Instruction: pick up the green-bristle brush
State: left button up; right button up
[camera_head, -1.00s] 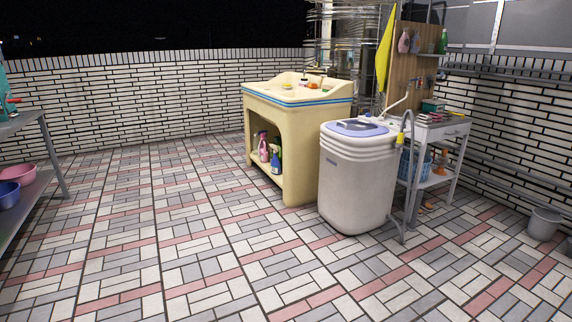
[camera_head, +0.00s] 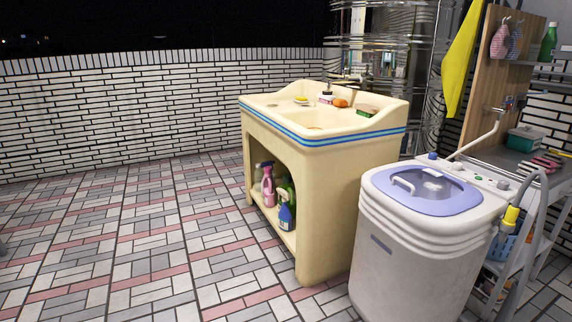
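A small brown and green item (camera_head: 367,110) lies on the right part of the cream sink's (camera_head: 330,215) top. It may be the green-bristle brush, but it is too small to tell. An orange item (camera_head: 341,103) and a pink and white item (camera_head: 325,97) sit to its left, and a yellow item (camera_head: 301,100) lies farther left. Neither of my grippers is in view.
A washing machine (camera_head: 415,240) with a blue lid stands close at right, beside the sink. Behind it is a metal table (camera_head: 510,165) with a teal box (camera_head: 524,139). Spray bottles (camera_head: 286,208) stand under the sink. The tiled floor (camera_head: 130,250) at left is clear.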

aim_at(363, 110)
jog(key=i, duration=0.85)
jog(key=i+z, duration=0.15)
jog(key=i, duration=0.65)
jog(key=i+j, duration=0.2)
jog(key=i, duration=0.6)
